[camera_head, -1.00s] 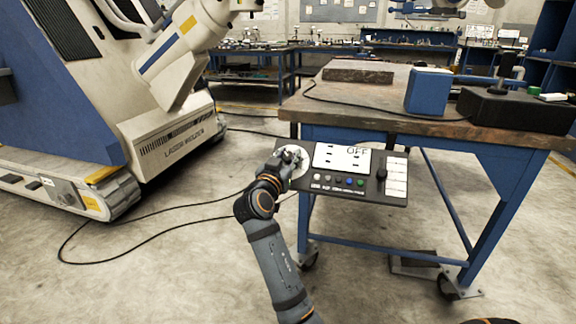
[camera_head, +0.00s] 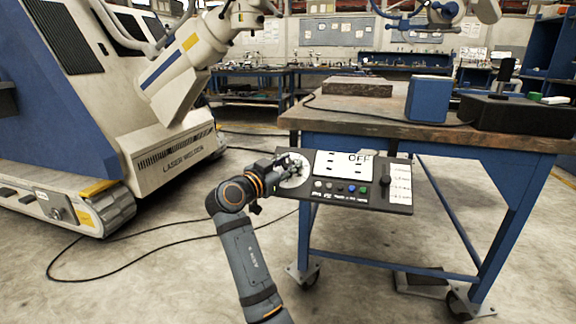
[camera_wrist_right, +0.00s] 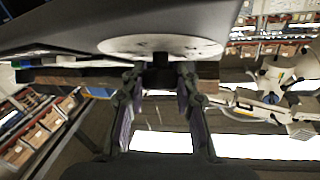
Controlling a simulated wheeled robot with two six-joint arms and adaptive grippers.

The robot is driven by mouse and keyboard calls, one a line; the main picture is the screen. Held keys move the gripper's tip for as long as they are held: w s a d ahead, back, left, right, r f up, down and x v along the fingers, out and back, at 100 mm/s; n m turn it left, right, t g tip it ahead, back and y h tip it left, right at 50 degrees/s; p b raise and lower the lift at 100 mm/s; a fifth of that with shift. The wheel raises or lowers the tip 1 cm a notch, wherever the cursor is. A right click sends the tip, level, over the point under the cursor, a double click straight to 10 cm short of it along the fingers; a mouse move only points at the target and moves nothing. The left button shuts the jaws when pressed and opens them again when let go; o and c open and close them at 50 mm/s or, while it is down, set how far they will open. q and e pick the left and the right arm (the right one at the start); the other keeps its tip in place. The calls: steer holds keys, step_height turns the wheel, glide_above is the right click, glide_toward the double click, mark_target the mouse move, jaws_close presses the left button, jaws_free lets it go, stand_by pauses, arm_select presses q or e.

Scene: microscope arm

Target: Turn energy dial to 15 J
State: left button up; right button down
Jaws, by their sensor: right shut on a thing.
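The dark control panel (camera_head: 350,198) is at the front of the workbench. Its white screen (camera_head: 335,164) reads OFF. A round white dial plate (camera_head: 299,179) is at its left end. My right gripper (camera_head: 290,164) is at this plate and partly covers it. In the right wrist view the plate (camera_wrist_right: 150,44) shows from close by, with a dark knob (camera_wrist_right: 160,72) standing out from it. My right gripper (camera_wrist_right: 160,80) is shut on this knob. The dial's markings are too small to read. My left gripper is not in view.
A row of coloured buttons (camera_head: 340,187) and a second dark knob (camera_head: 386,175) beside white labels are on the panel. A blue box (camera_head: 428,99) stands on the workbench (camera_head: 350,107). A large laser machine (camera_head: 170,160) is at left.

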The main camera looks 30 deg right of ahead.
mark_target(288, 161)
steer(key=c, duration=1)
jaws_free()
step_height(288, 161, up, 10)
